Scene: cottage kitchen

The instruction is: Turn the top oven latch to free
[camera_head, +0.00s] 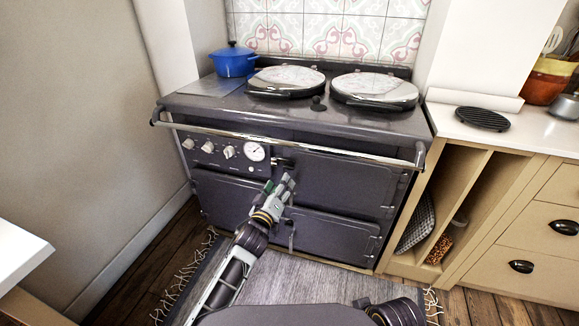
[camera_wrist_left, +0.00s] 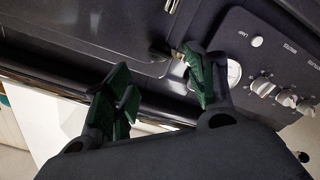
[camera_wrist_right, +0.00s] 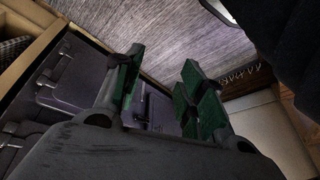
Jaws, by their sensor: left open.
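The dark range oven (camera_head: 310,150) stands ahead, with its top oven door (camera_head: 340,183) closed. The top oven latch (camera_head: 284,162) is a small dark and metal piece at that door's left edge, right of the round gauge. It also shows in the left wrist view (camera_wrist_left: 160,53), beyond the gap between my fingers and close to the right-hand one. My left gripper (camera_head: 284,186) is open and empty, just below the latch in the head view; contact cannot be made out. My right gripper (camera_wrist_right: 158,88) is open and empty, pointing down toward the rug and the cabinet side.
A chrome rail (camera_head: 300,144) runs across the oven front above the latch. Control knobs (camera_head: 208,147) and the gauge (camera_head: 254,152) sit left of it. The lower oven door (camera_head: 333,238) is closed. Cabinets (camera_head: 530,215) flank the right; a rug (camera_head: 310,280) covers the floor.

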